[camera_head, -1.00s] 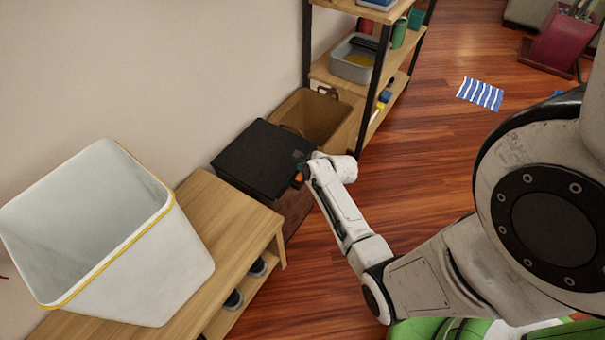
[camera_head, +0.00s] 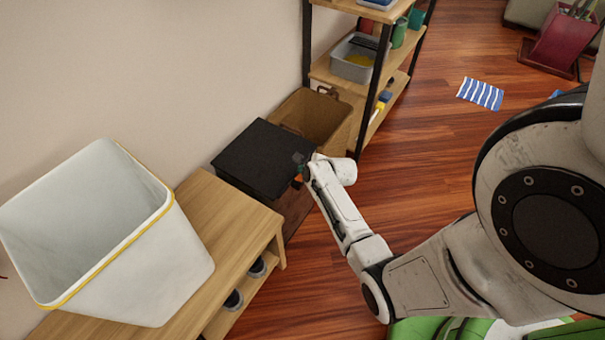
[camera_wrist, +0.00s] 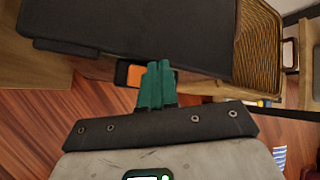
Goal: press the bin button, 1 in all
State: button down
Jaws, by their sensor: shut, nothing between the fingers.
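The bin is a dark box with a black lid (camera_head: 258,158) and a brown lower body, beside the bench; the lid fills the top of the wrist view (camera_wrist: 140,28). An orange button (camera_wrist: 134,76) in a dark surround shows just under the lid's front edge in the wrist view. My gripper (camera_wrist: 160,66) has teal fingers, which are shut and empty. Its fingertips are at the lid's front edge, immediately right of the visible orange and partly covering the button area. I cannot tell whether they touch it. My gripper shows small at the bin's front-right corner in the head view (camera_head: 299,168).
A wooden bench (camera_head: 222,212) with a white basket (camera_head: 125,255) stands at the left. A wicker basket (camera_head: 318,118) and an open shelf unit (camera_head: 336,74) stand behind the bin. Wood floor (camera_head: 425,150) is clear to the right, with a striped cloth (camera_head: 480,93) on it.

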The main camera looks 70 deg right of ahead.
jog(key=shift+f, duration=0.45)
dwell(0.4)
jog(key=shift+r, duration=0.1)
jog(key=shift+r+p, duration=0.9)
jog(key=shift+p, duration=0.05)
jog(key=shift+r, duration=0.1)
notch_tip(320, 180, up, 5)
jog(key=p, duration=0.5)
jog(key=shift+w+p, duration=0.1)
jog(key=shift+p, duration=0.2)
dwell(0.7)
